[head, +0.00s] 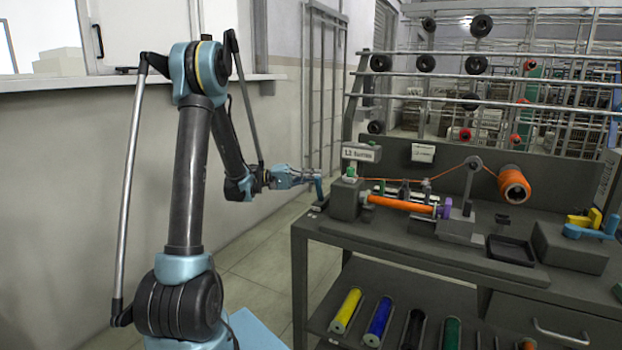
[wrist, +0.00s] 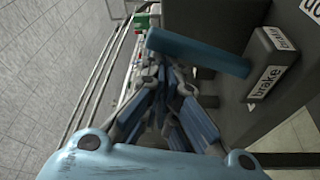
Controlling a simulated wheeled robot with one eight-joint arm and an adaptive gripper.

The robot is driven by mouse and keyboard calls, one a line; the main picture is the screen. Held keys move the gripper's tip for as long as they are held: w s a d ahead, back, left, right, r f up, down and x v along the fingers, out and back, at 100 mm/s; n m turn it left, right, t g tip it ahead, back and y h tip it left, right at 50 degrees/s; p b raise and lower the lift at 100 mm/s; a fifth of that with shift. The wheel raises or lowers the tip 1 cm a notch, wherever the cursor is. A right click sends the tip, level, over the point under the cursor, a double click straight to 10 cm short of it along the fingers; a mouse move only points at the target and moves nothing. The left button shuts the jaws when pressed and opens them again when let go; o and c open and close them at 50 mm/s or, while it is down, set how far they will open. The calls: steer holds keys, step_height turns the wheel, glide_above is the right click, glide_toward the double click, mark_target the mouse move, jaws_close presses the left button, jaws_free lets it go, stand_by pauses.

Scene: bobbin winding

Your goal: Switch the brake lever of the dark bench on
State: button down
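The dark bench (head: 430,248) stands at the right in the head view. Its blue brake lever (head: 319,188) stands nearly upright at the bench's left end, beside the winding head. In the wrist view the lever (wrist: 198,51) is a thick blue bar across the upper middle, next to a dark block with a "brake" label (wrist: 265,82). My gripper (head: 312,175) reaches in from the left at lever height. In the wrist view its fingers (wrist: 165,78) converge close together just below the bar, with nothing seen between them. Whether they touch the lever is unclear.
An orange bobbin (head: 400,203) sits on the bench with an orange thread spool (head: 514,185) behind it. A dark tray (head: 510,249) and a box with blue and yellow parts (head: 570,247) lie right. Coloured rolls fill the lower shelf. Floor left of the bench is clear.

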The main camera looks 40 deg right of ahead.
steer(key=shift+s+a, duration=0.1)
steer(key=w+d+r, duration=0.1)
steer(key=w+d, duration=0.1)
steer(key=d, duration=0.2)
steer(key=r+v, duration=0.1)
steer(key=v, duration=0.8)
steer(key=shift+w+a+f, duration=0.2)
steer(key=shift+a+f, duration=0.2)
steer(key=shift+f, duration=0.15)
